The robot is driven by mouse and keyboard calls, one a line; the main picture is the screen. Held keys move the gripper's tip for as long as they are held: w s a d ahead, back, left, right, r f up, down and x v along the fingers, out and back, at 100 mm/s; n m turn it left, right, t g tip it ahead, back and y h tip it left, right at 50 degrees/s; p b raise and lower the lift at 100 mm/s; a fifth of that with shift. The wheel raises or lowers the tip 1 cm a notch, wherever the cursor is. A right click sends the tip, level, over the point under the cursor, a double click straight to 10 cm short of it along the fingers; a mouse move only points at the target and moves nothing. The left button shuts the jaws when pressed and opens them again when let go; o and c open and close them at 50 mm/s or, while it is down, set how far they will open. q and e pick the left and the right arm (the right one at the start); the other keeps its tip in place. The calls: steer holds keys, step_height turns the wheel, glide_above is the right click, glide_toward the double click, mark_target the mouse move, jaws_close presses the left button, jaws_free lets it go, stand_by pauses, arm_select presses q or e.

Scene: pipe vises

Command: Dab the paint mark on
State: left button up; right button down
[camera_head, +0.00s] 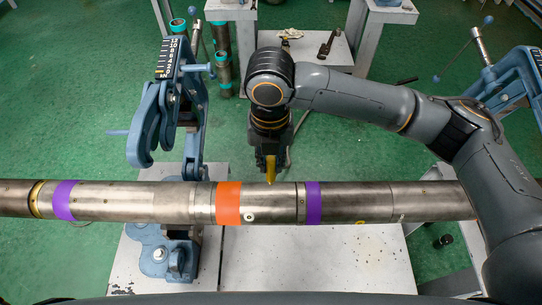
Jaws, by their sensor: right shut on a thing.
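A long steel pipe (155,204) lies level across the view. It carries an orange band (229,203) near the middle and purple bands (313,203) on either side. A small round white spot (250,216) shows just right of the orange band. My right gripper (266,152) points down behind the pipe, right of the orange band. It is shut on a slim yellow marker (270,170), whose lower tip overlaps the pipe's far edge in the picture. I cannot tell whether the tip touches the pipe. My left gripper is out of view.
An open blue pipe vise (147,125) stands behind the pipe at left, with a lever sticking out. Another blue vise (516,82) is at far right. White bench tops (300,262) lie under the pipe. Teal-ended pipes (222,60) stand on the green floor behind.

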mark_target(271, 175)
step_height(271, 175, down, 4)
steer(key=b, duration=0.3)
steer(key=shift+r+b, duration=0.15)
steer(key=shift+b, duration=0.15)
steer(key=shift+f, duration=0.85)
steer(key=shift+w+p, duration=0.15)
steer(key=shift+p, duration=0.55)
steer(key=shift+f, duration=0.4)
stand_by(0.8)
steer(key=shift+p, duration=0.35)
stand_by(1.3)
step_height(271, 175, up, 7)
steer(key=p, duration=0.7)
steer(key=shift+r, duration=0.1)
stand_by(1.1)
